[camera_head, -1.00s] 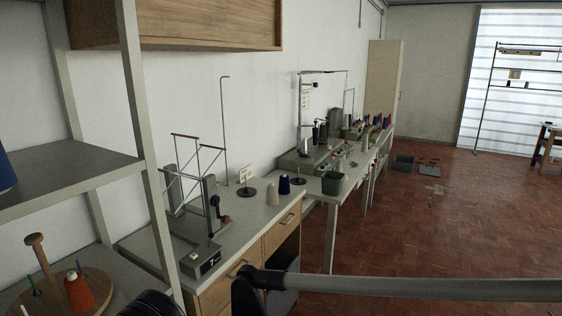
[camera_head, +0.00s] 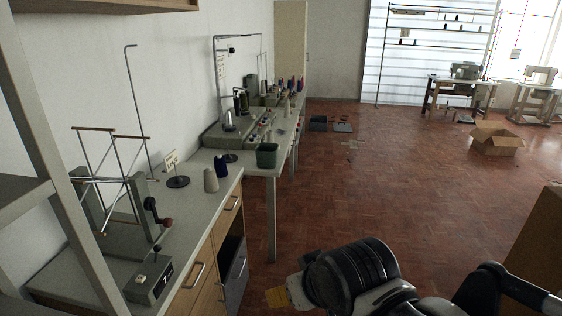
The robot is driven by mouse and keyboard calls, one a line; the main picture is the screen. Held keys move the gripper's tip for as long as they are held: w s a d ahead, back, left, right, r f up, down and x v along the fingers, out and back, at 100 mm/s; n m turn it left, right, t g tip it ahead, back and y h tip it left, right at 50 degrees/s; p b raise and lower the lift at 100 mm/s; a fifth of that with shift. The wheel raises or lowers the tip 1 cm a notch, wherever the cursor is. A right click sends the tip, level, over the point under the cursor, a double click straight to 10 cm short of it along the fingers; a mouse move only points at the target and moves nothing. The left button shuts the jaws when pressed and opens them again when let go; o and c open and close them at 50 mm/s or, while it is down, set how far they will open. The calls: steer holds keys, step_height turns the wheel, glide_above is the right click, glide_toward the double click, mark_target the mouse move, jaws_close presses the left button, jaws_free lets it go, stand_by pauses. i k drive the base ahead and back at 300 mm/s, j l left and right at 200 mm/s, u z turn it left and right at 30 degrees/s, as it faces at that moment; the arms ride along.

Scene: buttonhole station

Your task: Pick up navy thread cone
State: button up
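A small navy thread cone (camera_head: 221,166) stands upright on the near bench (camera_head: 203,210), close to its far right corner. A cream thread cone (camera_head: 210,181) stands just in front of it and slightly left; the two look nearly touching. My arm shows at the bottom right, with dark rounded joints, well apart from the cones. My gripper's fingers cannot be made out, and nothing held is visible.
A winder frame (camera_head: 110,180) and a grey box (camera_head: 149,280) stand on the near bench. A dark green bin (camera_head: 267,155) sits on the adjoining bench, with several coloured cones farther back. An open carton (camera_head: 495,140) lies on the floor.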

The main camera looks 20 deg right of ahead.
mark_target(220, 164)
steer(key=i+l+u, duration=0.1)
steer(key=i+l, duration=0.7)
steer(key=i+l+u, duration=0.1)
steer(key=i+l, duration=0.6)
steer(key=l, duration=0.2)
